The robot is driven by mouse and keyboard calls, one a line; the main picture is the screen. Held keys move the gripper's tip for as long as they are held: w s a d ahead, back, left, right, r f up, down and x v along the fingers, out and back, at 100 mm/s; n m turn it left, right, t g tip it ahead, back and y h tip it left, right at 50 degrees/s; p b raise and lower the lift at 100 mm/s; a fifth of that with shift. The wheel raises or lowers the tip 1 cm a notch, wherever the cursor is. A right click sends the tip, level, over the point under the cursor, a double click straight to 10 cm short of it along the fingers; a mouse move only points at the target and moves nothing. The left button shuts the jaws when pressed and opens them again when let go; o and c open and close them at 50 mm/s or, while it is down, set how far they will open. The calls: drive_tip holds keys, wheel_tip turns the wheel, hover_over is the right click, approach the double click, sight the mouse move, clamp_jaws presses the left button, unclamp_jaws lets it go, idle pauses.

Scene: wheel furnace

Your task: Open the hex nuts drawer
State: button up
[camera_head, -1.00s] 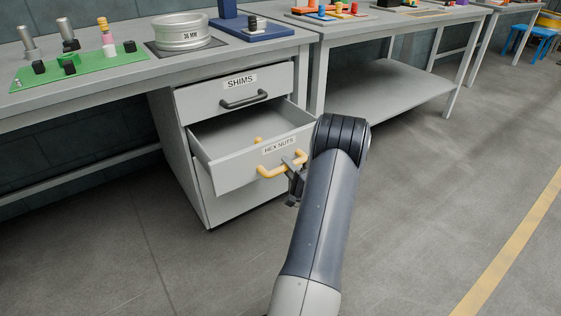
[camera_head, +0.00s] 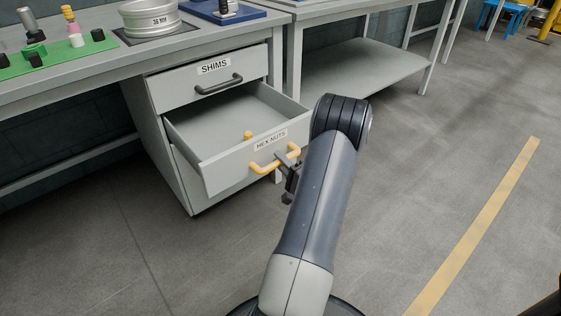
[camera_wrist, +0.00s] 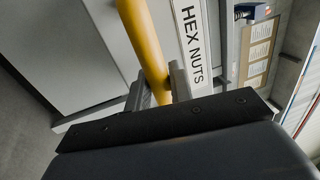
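The hex nuts drawer (camera_head: 222,173), grey with a "HEX NUTS" label, is pulled well out of the cabinet, and its inside shows. Its yellow bar handle (camera_head: 262,169) is on the front panel. My gripper (camera_head: 285,163) is at the right part of this handle. In the wrist view, the fingers of my gripper (camera_wrist: 160,84) stand on both sides of the yellow handle (camera_wrist: 143,38) and appear shut on it. The label (camera_wrist: 193,45) lies beside it. A small yellow piece (camera_head: 247,135) shows just behind the front panel.
The shims drawer (camera_head: 181,88) above is shut. The workbench (camera_head: 88,72) over it bears a green board (camera_head: 55,60) and a metal wheel (camera_head: 150,17). A second bench with a low shelf (camera_head: 360,75) stands at the right. The floor in front is clear.

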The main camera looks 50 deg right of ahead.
drive_tip(key=o, duration=0.4)
drive_tip(key=shift+c, duration=0.2)
drive_tip(key=p+v, duration=0.2)
drive_tip(key=v, duration=0.9)
drive_tip(key=shift+w+d, duration=0.1)
drive_tip(key=shift+w, duration=0.05)
drive_tip(key=b+x, duration=0.2)
drive_tip(key=x, duration=0.9)
drive_tip(key=shift+w, duration=0.15)
